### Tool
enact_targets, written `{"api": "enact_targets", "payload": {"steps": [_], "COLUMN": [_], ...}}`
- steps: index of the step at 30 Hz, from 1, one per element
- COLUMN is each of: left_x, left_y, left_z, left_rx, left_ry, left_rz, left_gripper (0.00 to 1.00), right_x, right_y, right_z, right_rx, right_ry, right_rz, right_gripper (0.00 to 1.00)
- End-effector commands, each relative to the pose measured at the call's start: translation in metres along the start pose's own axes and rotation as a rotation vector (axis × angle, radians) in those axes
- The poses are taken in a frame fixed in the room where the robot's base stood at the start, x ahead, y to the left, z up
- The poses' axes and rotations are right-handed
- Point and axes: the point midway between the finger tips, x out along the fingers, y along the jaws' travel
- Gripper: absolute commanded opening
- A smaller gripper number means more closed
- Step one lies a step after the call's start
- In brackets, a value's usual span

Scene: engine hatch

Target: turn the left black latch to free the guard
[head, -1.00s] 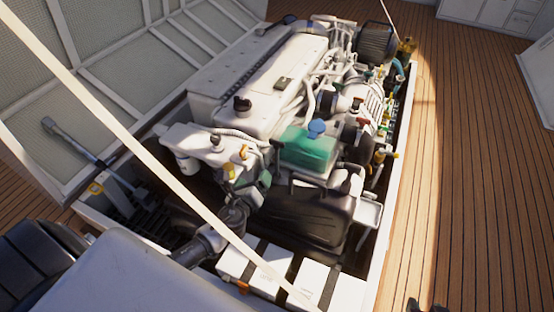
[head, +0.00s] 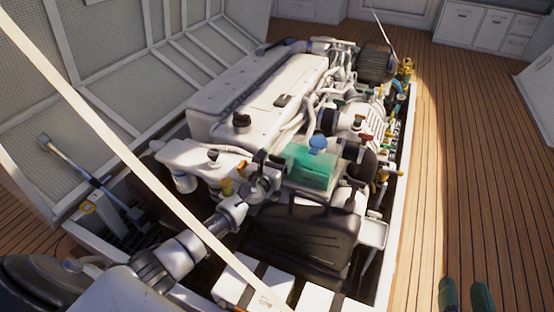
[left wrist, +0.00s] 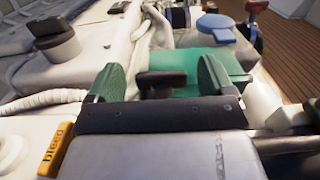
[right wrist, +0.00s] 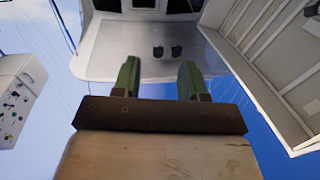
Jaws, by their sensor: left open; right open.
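A short black latch (left wrist: 162,80) stands in front of the green tank (left wrist: 195,72) in the left wrist view. My left gripper (left wrist: 158,70) is open, with one green finger on each side of the latch. Gaps show on both sides, so the fingers do not appear closed on it. In the head view my left arm reaches to the engine's near end beside the green tank (head: 312,168); its fingertips are hard to make out there. My right gripper (head: 466,295) is open and empty above the deck at lower right. I cannot tell which part is the guard.
A black cap (left wrist: 55,40) and a yellow bleed tag (left wrist: 55,150) are left of the fingers. A black case (head: 305,235) and white boxes stand at the engine's near end. A pale strap (head: 130,160) crosses the view. The wooden deck (head: 440,160) at right is clear.

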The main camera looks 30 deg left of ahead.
Motion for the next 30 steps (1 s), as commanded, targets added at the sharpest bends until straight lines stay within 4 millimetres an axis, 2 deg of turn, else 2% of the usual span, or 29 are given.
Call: {"api": "enact_targets", "payload": {"steps": [6,15,24,30], "left_x": [0.011,0.011,0.011,0.011], "left_y": [0.0,0.0,0.0,-0.001], "left_z": [0.0,0.0,0.0,0.001], "left_rx": [-0.001,-0.001,-0.001,-0.002], "left_ry": [0.0,0.0,0.0,0.0], "left_rz": [-0.001,-0.001,-0.001,0.009], "left_gripper": [0.83,0.81,0.35,0.34], "right_x": [0.001,0.001,0.001,0.001], "right_y": [-0.002,-0.002,-0.002,-0.002], "right_z": [-0.011,-0.012,-0.012,-0.012], "right_rx": [0.002,0.002,0.002,0.002], "right_ry": [0.088,0.097,0.096,0.085], "right_rz": [-0.005,-0.005,-0.005,-0.005], "right_gripper": [0.43,0.43,0.43,0.43]}}
